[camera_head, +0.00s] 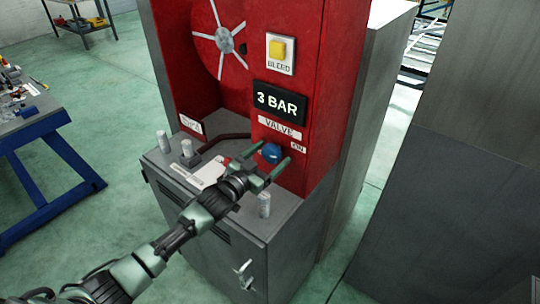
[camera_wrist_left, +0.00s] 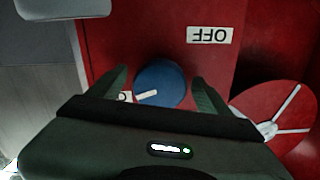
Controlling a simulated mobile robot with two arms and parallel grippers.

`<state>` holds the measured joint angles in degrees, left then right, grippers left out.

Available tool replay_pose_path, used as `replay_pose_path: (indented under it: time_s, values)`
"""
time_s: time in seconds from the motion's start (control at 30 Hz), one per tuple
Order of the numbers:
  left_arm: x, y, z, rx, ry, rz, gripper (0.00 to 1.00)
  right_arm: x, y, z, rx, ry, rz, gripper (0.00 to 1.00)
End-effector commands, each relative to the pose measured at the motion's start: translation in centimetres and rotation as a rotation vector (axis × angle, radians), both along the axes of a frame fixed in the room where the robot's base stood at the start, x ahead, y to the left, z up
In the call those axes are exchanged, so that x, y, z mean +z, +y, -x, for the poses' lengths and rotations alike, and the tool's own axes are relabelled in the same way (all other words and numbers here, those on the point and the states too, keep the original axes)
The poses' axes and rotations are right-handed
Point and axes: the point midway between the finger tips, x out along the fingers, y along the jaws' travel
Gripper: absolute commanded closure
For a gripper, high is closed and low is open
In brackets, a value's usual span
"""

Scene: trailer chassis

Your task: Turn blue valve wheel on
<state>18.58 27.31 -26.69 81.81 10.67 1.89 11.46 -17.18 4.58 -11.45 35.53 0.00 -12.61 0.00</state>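The blue valve wheel (camera_head: 271,153) is on the red panel, below the VALVE label (camera_head: 282,128) and left of the ON label (camera_head: 299,147). My left gripper (camera_head: 270,157) reaches it with its fingers apart, one on each side of the wheel. In the left wrist view, the blue wheel (camera_wrist_left: 165,80) shows between the open fingers (camera_wrist_left: 160,88); I cannot tell whether they touch it. The wheel's white mark (camera_wrist_left: 147,97) points left, towards a label (camera_wrist_left: 125,97) partly hidden by a finger. An upside-down OFF label (camera_wrist_left: 209,35) is at upper right. My right gripper is out of view.
The grey cabinet top (camera_head: 205,160) below the panel carries several short upright posts and a white sheet. Above the wheel are a 3 BAR display (camera_head: 281,102) and a yellow BLEED button (camera_head: 281,50). A blue-legged workbench (camera_head: 40,130) stands left. Green floor lies between.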

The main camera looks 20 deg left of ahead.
Motion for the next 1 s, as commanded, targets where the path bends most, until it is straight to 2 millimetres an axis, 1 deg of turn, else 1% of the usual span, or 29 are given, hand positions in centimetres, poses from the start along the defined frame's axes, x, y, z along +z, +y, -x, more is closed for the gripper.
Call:
replay_pose_path:
  time_s: [0.13,0.23,0.5,0.63,0.77,1.0]
  values:
    - [0.0,0.1,0.2,0.0,0.0,-0.001,0.21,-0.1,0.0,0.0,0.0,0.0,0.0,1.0]
    - [-0.3,0.4,1.0,0.0,0.001,0.0,0.21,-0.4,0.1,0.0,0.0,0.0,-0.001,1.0]
    - [-0.3,1.8,5.1,-0.001,0.0,-0.001,0.21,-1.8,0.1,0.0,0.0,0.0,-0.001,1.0]
    - [-0.3,2.4,6.6,0.0,0.002,-0.001,0.21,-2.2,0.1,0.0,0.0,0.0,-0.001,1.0]
    - [-0.1,2.6,7.3,0.0,0.001,0.0,0.21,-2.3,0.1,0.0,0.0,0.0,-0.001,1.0]
    - [0.0,2.7,7.3,0.0,0.0,0.0,0.21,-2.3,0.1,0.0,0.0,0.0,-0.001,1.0]
